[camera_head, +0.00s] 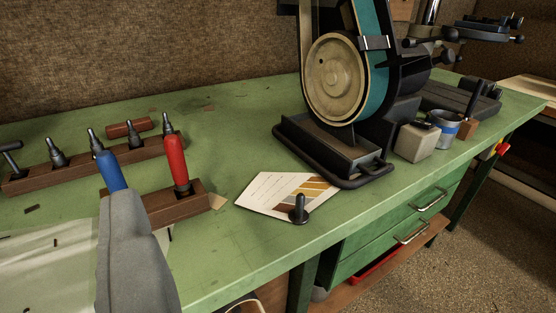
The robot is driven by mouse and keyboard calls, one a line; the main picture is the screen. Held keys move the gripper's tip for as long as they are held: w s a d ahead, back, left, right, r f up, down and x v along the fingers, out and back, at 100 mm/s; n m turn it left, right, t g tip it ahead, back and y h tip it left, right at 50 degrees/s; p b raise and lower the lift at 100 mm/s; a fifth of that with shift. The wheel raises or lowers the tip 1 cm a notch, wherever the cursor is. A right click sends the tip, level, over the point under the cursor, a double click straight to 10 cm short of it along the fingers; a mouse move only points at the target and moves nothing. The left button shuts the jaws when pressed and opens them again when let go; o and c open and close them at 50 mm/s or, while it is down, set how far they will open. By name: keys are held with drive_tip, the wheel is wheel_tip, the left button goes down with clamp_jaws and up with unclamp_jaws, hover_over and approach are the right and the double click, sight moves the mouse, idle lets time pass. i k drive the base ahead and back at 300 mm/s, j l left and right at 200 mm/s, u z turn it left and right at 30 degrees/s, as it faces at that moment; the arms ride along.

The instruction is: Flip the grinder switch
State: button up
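The belt grinder (380,85) stands on the green bench at the upper middle. It has a teal belt, a pale round wheel and a black base. I cannot make out a switch on the grinder for certain. A small red and yellow part (501,149) sits at the bench's front edge, far right; it is too small to tell what it is. A grey part of my gripper (137,255) shows at the lower left, well left of the grinder and apart from it. Only one finger-like piece is in view, so its opening is hidden.
Wooden racks with tools, including a red-handled one (176,160), stand at the left. A printed card (268,192) and an upright black peg (298,210) are before the grinder. A pale block (417,141) and cup (444,125) stand right of it. Open floor lies lower right.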

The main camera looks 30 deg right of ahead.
sight(419, 123)
drive_tip(key=z, duration=1.45)
drive_tip(key=l, duration=0.1)
